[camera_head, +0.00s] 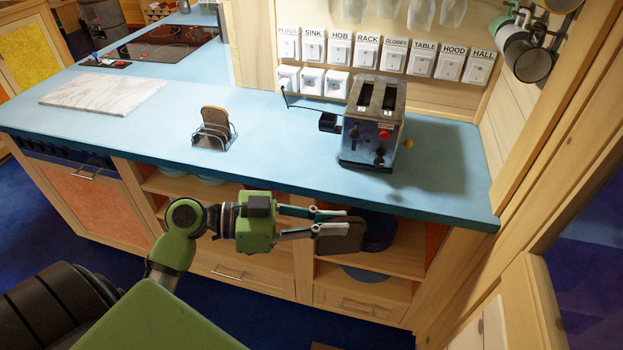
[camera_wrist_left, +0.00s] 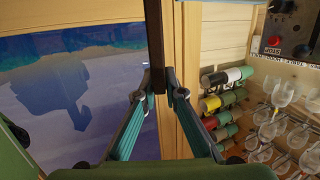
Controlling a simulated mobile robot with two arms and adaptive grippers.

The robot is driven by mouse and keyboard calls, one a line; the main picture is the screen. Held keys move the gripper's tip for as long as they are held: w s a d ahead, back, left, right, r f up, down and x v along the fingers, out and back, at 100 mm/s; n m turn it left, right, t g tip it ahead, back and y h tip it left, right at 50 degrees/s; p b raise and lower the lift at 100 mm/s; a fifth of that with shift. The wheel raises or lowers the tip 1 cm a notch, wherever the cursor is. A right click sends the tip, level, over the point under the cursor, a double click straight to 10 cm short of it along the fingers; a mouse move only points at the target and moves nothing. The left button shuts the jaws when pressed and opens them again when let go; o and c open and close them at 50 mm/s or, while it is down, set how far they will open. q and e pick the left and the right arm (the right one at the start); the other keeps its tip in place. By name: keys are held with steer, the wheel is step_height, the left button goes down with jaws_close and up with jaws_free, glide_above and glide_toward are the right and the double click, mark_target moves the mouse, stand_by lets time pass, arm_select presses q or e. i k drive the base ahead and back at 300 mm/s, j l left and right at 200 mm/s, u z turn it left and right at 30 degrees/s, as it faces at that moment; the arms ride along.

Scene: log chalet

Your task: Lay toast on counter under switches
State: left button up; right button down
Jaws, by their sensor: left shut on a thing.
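My left gripper (camera_head: 318,222) is shut on a dark brown slice of toast (camera_head: 342,236). It holds the slice in front of the counter's front edge, apart from the blue counter (camera_head: 270,150) in the head view. In the left wrist view the toast (camera_wrist_left: 154,45) shows edge-on as a dark upright strip between the fingertips (camera_wrist_left: 160,85). The labelled switches (camera_head: 368,52) are in a row on the wooden wall behind the counter. My right gripper is in neither view.
A toaster (camera_head: 365,150) stands on the counter below the switches. A wire rack (camera_head: 210,138) with a brown slice stands left of it. A marble board (camera_head: 100,92) and hob (camera_head: 165,45) are further left. Counter is clear between rack and toaster, and at the right end.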

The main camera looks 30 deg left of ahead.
mark_target(270, 161)
steer(key=u, duration=1.15)
steer(key=i+l+u, duration=0.25)
steer(key=i+l, duration=0.15)
steer(key=i+l+u, duration=0.25)
steer(key=i+l, duration=0.4)
steer(key=l, duration=0.15)
